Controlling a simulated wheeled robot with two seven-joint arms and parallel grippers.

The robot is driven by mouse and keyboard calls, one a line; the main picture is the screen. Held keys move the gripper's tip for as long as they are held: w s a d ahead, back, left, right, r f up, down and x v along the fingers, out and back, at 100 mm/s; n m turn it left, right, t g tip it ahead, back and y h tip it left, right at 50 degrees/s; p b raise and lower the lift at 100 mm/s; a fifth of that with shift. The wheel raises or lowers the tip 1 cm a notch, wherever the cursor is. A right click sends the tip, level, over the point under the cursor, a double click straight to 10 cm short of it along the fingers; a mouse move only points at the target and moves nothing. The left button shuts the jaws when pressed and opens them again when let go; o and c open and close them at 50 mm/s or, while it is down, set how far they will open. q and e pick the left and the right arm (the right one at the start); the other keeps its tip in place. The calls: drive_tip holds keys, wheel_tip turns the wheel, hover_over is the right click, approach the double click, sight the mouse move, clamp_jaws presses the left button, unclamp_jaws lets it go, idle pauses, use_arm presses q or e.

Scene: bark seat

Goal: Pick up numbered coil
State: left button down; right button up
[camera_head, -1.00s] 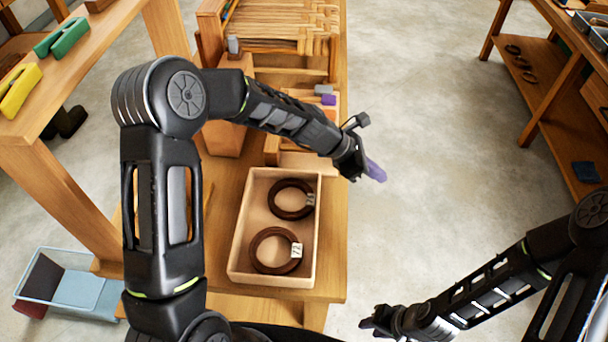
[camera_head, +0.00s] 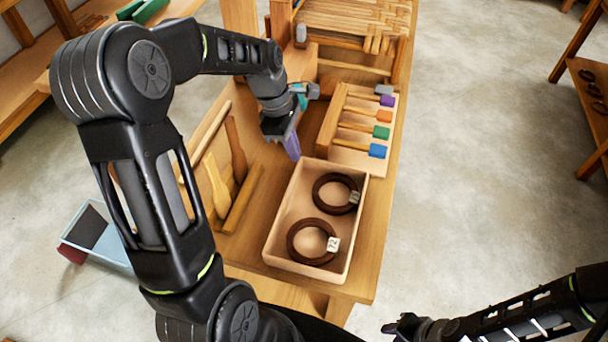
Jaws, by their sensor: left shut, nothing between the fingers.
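A pale wooden tray (camera_head: 273,248) on the bench holds two dark brown coils. The nearer coil (camera_head: 291,246) has a white tag that seems to read 72. The farther coil (camera_head: 318,190) has a smaller tag at its right side, too small to read. Both lie flat, apart from any gripper. My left gripper (camera_head: 292,147), with purplish fingertips, is shut and empty above the bench, just beyond the tray's far left corner. My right gripper (camera_head: 392,328) is low at the bottom edge, right of the bench; its finger gap is unclear.
A rack of colour-ended tools (camera_head: 358,128) stands just beyond the tray. Wooden tools (camera_head: 229,180) lie left of it, partly near my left arm. A blue bin (camera_head: 100,250) is at the lower left. Open floor lies right of the bench.

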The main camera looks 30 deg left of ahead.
sight(318, 185)
use_arm(q)
drive_tip(key=shift+f, duration=0.1)
drive_tip(key=p+x, duration=0.1)
drive_tip(key=x, duration=0.9)
drive_tip(key=shift+w, duration=0.1)
drive_tip(key=shift+w+d, duration=0.2)
drive_tip(key=shift+d, duration=0.6)
drive_tip(key=shift+w+d, duration=0.2)
drive_tip(key=shift+d, duration=0.6)
drive_tip(key=shift+a, duration=0.1)
